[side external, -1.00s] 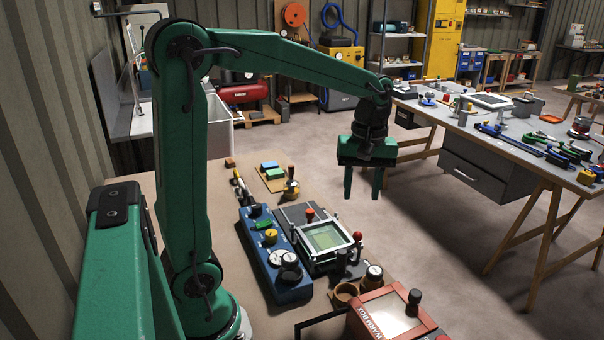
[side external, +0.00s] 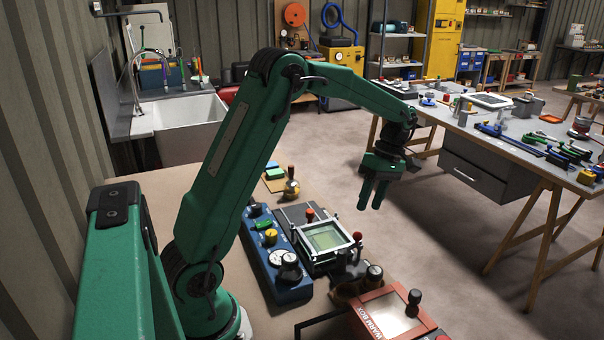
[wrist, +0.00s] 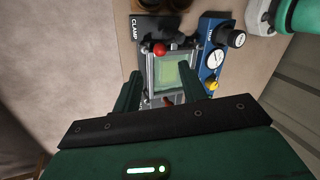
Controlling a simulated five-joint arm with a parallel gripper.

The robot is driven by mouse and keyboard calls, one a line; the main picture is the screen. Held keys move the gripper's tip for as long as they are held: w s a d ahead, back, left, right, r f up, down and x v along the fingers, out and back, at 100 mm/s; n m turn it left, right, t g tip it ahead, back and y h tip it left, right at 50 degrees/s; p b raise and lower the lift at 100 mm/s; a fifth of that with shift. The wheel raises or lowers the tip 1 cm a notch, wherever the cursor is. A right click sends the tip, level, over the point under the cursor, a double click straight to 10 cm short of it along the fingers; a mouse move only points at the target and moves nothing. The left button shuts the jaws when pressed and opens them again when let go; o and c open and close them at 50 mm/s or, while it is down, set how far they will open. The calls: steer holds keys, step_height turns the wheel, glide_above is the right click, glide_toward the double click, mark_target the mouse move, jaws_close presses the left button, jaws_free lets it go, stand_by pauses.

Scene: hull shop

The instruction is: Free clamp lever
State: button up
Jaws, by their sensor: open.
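A clamp station with a dark base (side external: 296,213) holds a metal frame around a pale green panel (side external: 327,236). A lever with a red ball knob (side external: 357,237) stands at its near right corner. In the wrist view the red ball (wrist: 160,49) is beside the CLAMP label (wrist: 135,29), above the green panel (wrist: 170,73). A second red knob (side external: 310,213) is at the frame's far side. My gripper (side external: 369,207) is open and empty, in the air above the bench. In the wrist view my fingers (wrist: 160,82) are apart, with the panel between them.
A blue console (side external: 268,265) with dials and a yellow knob stands left of the clamp. A red warm box (side external: 392,313) and a dark-topped gauge (side external: 374,273) stand nearer. A brass item (side external: 291,189) is at the back. The floor right of the bench is clear.

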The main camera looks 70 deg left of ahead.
steer(key=shift+s+f, duration=0.1)
steer(key=shift+f, duration=0.05)
steer(key=shift+x, duration=3.75)
steer(key=shift+d, duration=0.1)
jaws_close()
